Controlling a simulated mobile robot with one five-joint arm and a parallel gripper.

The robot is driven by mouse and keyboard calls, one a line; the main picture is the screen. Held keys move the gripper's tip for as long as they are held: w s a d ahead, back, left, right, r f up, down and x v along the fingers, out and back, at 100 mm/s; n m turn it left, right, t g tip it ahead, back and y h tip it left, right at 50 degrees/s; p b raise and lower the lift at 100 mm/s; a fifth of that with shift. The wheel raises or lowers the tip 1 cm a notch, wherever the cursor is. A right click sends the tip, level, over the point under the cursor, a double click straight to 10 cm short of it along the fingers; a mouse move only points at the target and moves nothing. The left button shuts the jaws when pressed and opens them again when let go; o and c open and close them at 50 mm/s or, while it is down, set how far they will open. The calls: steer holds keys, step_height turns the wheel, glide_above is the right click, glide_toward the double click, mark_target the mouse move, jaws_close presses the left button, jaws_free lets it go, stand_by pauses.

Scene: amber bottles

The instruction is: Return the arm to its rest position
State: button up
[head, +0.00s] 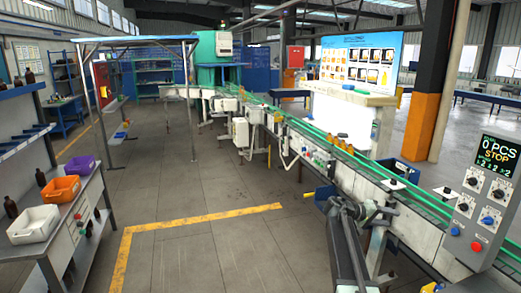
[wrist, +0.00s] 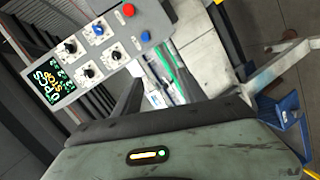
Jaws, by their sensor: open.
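My arm (head: 350,235) shows at the lower middle right of the head view, beside the conveyor's near side. In the wrist view my gripper (wrist: 175,78) has two dark fingers spread apart, with nothing between them. Past the fingers, the view shows part of the conveyor. A grey-green surface with a small yellow light fills the bottom of that view. In the head view, the fingertips are hard to make out among the dark arm parts.
The conveyor (head: 310,140) with green rails runs along the right. A control panel (head: 484,200) reading STOP stands at the right; it also shows in the wrist view (wrist: 100,45). A bench at left carries a purple bin (head: 80,163), orange bin (head: 60,189) and white bin (head: 33,225). The middle floor is clear.

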steer(key=s+a+f+n+y, duration=0.1)
steer(key=s+a+f+y, duration=0.4)
steer(key=s+a, duration=0.3)
steer(key=s+a+f+y+b, duration=0.1)
steer(key=s+a+f+y, duration=0.3)
steer(key=a, duration=1.3)
steer(key=s+a+f+n+y, duration=0.1)
steer(key=s+a+f+y, duration=0.4)
steer(key=s+a+f, duration=0.4)
steer(key=s+a, duration=0.2)
steer(key=a, duration=0.1)
steer(key=shift+s+a+f+n+g+y, duration=0.25)
steer(key=shift+s+f+n+g+y, duration=0.05)
steer(key=shift+f+g, duration=0.1)
